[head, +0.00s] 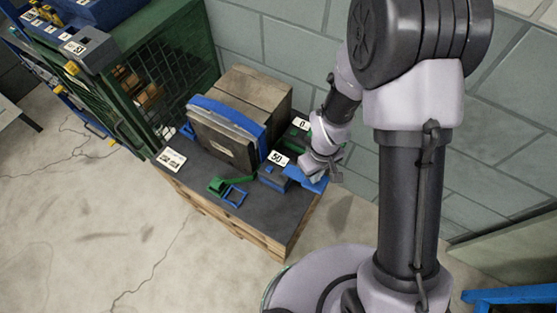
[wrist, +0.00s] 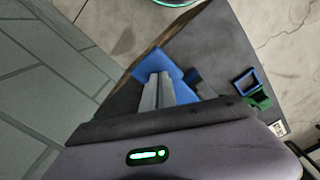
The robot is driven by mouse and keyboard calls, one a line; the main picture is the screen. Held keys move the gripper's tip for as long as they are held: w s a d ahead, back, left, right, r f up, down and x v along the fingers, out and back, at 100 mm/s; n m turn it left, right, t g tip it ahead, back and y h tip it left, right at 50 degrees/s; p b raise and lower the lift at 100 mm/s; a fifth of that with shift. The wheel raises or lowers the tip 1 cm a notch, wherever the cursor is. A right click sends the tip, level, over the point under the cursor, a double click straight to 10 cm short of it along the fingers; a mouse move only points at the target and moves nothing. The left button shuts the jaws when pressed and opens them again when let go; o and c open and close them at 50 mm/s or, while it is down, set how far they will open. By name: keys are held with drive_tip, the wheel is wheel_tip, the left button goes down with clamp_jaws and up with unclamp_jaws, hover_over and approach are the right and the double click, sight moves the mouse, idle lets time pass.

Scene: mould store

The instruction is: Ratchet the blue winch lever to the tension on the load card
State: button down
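The blue winch (head: 273,179) sits at the right front of the dark-topped pallet (head: 253,215), with a white display (head: 279,159) reading 50. Its blue lever (head: 314,184) reaches out to the right and also shows in the wrist view (wrist: 153,65) as a flat blue plate. My gripper (head: 318,173) is at this lever. In the wrist view its fingers (wrist: 159,88) are close together on the lever, and the fingertips are partly lost against it. The white load card (head: 172,159) lies at the pallet's left corner; its print is too small to read.
A wooden crate (head: 258,95) and a dark panel (head: 220,140) under a blue strap (head: 228,112) stand behind. A second display (head: 301,124) reads 0 near green parts. A green buckle (head: 217,186) and blue frame (head: 234,196) lie in front. A green mesh cage (head: 155,90) stands left.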

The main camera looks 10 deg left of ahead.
drive_tip(key=shift+f+b, duration=0.75)
drive_tip(key=shift+f, duration=0.55)
wheel_tip(320, 180, up, 6)
drive_tip(key=p, duration=0.5)
drive_tip(key=shift+r, duration=0.2)
drive_tip(key=shift+f, duration=0.15)
drive_tip(key=shift+f+b, duration=2.5)
drive_tip(key=shift+f, duration=0.4)
wheel_tip(320, 180, up, 6)
drive_tip(key=p, duration=0.4)
drive_tip(key=shift+f, duration=0.1)
